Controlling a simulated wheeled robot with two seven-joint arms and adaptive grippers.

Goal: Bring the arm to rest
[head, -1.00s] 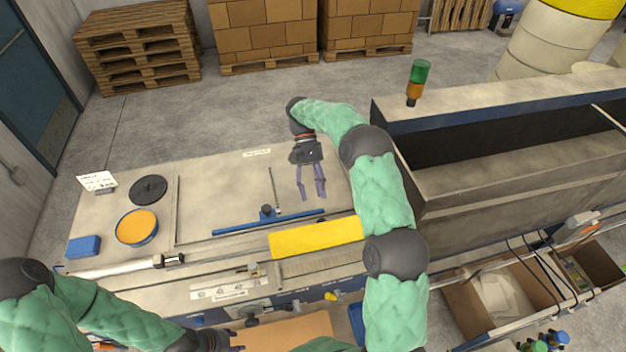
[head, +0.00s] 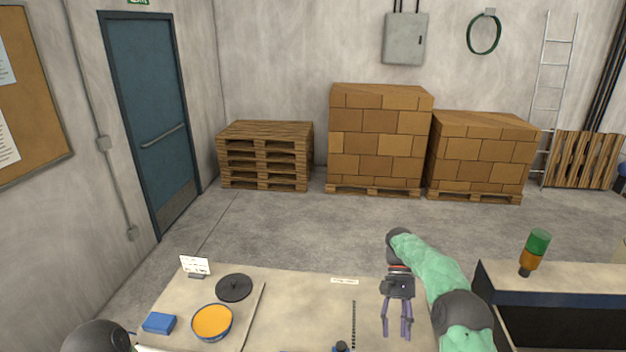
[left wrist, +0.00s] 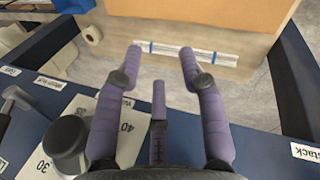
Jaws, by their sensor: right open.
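My right gripper (head: 396,334) hangs fingers-down over the right part of the workbench (head: 300,300). Its two purple fingers are apart with nothing between them. My right arm, in a green quilted sleeve, comes in from the lower right. My left gripper (left wrist: 160,58) shows in the left wrist view, its purple-wrapped fingers spread and empty. It is above a dark blue panel edge with labels. In the head view my left gripper is out of the picture; only a dark arm joint shows at bottom left.
On the bench are an orange-filled bowl (head: 212,322), a black disc (head: 234,287), a blue block (head: 159,323) and a small sign (head: 195,265). Pallets (head: 265,157) and stacked boxes (head: 380,137) stand behind open floor.

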